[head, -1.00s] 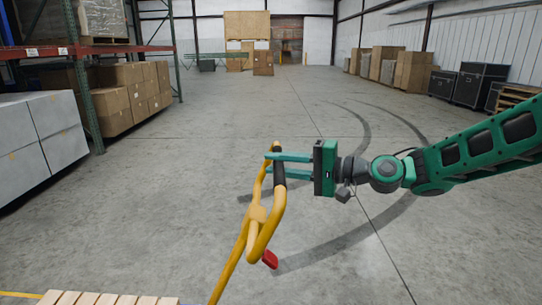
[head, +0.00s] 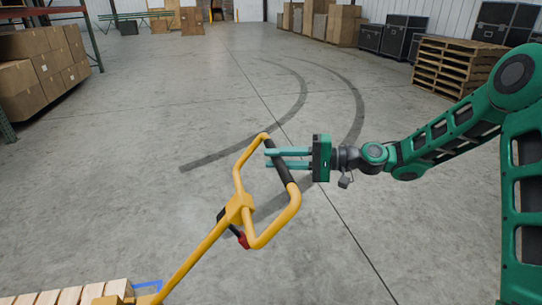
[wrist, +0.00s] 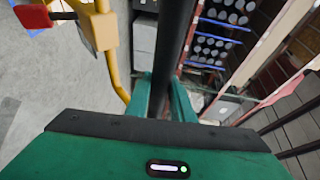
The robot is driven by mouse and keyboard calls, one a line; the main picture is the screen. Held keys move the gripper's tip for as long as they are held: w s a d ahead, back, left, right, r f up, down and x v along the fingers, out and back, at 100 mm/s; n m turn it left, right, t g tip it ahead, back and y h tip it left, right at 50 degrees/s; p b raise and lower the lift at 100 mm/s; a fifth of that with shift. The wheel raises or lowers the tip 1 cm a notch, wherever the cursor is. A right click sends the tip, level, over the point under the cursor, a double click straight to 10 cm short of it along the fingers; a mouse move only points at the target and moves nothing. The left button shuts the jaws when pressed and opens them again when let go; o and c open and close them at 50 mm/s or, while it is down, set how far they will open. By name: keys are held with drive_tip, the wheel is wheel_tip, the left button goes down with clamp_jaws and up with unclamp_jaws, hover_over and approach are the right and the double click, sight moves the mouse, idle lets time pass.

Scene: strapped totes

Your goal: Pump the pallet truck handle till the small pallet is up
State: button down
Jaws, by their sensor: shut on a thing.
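The yellow pallet truck handle (head: 204,246) rises at a slant from the lower left to a loop with a black grip bar (head: 284,172). My gripper (head: 272,158) is shut on the black grip bar. In the wrist view the dark bar (wrist: 174,55) runs between my teal fingers (wrist: 170,103). A red lever (head: 242,238) sits at the base of the loop and also shows in the wrist view (wrist: 32,15). The small wooden pallet (head: 70,296) shows only in part at the bottom left. Its underside and the forks are out of view, so its height cannot be told.
Brown cartons (head: 40,68) on a rack stand at the left. Stacked wooden pallets (head: 455,68), black cases (head: 405,36) and more cartons (head: 335,22) line the right and back. The concrete floor around the handle is mostly clear. A blue line (head: 147,284) lies beside the pallet.

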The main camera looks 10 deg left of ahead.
drive_tip(key=shift+d, duration=0.1)
drive_tip(key=c, duration=1.5)
unclamp_jaws()
drive_tip(key=shift+f, duration=0.15)
drive_tip(key=shift+c, duration=0.2)
